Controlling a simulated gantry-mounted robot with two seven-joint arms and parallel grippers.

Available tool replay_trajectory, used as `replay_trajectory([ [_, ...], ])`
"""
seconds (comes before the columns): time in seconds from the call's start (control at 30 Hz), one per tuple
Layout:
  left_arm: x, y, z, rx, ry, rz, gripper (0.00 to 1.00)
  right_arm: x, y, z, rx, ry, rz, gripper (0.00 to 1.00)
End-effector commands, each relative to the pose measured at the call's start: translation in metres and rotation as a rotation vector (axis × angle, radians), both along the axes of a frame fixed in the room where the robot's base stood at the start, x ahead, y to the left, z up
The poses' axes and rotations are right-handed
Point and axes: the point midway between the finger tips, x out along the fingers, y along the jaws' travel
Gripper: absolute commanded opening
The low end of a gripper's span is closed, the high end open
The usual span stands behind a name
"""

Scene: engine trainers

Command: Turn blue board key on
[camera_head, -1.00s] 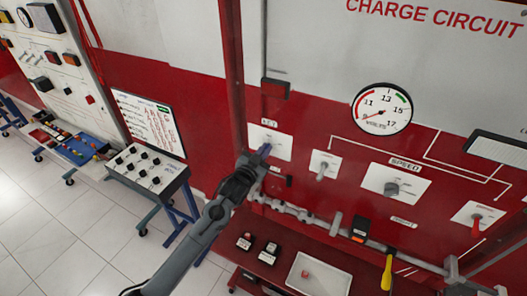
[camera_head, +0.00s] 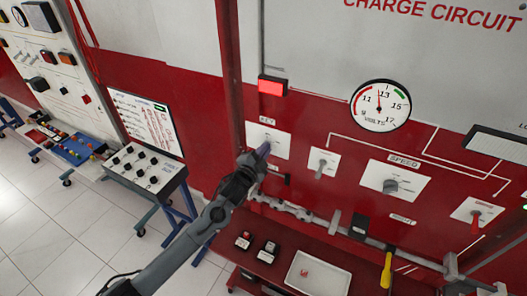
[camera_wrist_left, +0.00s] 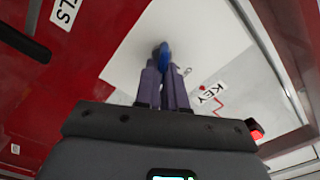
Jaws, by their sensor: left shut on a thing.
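The blue key (camera_wrist_left: 163,55) sits in a white plate labelled KEY (camera_head: 281,140) on the red lower part of the charge circuit board (camera_head: 310,108). My left gripper (camera_head: 262,152) reaches the plate from the lower left. In the left wrist view its fingers (camera_wrist_left: 163,72) are shut on the key, and only the key's upper end shows past the fingertips. The red lamp (camera_head: 272,87) above the plate is lit. The volts gauge (camera_head: 380,106) needle points near the top, around 12 to 13. My right gripper is not in view.
A switch plate (camera_head: 323,163), a speed knob plate (camera_head: 395,183) and a red switch (camera_head: 475,221) lie to the right. A red shelf (camera_head: 335,258) with a white tray (camera_head: 320,276) is below. Another trainer (camera_head: 148,170) stands left.

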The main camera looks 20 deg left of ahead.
Motion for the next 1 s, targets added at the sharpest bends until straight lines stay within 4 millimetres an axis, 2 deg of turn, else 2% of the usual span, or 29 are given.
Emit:
replay_trajectory([
  [0.53, 0.0000, -0.0005, 0.0002, 0.029, -0.004, -0.001, 0.00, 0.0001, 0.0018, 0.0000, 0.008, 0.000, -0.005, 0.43],
  [0.57, 0.0000, -0.0005, 0.0001, 0.029, -0.004, -0.001, 0.13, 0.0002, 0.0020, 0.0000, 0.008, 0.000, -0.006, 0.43],
  [0.7, -0.0001, -0.0005, 0.0001, 0.028, -0.004, -0.001, 0.34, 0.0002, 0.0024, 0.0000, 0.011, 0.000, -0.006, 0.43],
  [1.0, -0.0005, -0.0003, -0.0004, 0.027, -0.003, 0.000, 0.35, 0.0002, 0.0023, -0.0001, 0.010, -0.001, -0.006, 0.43],
])
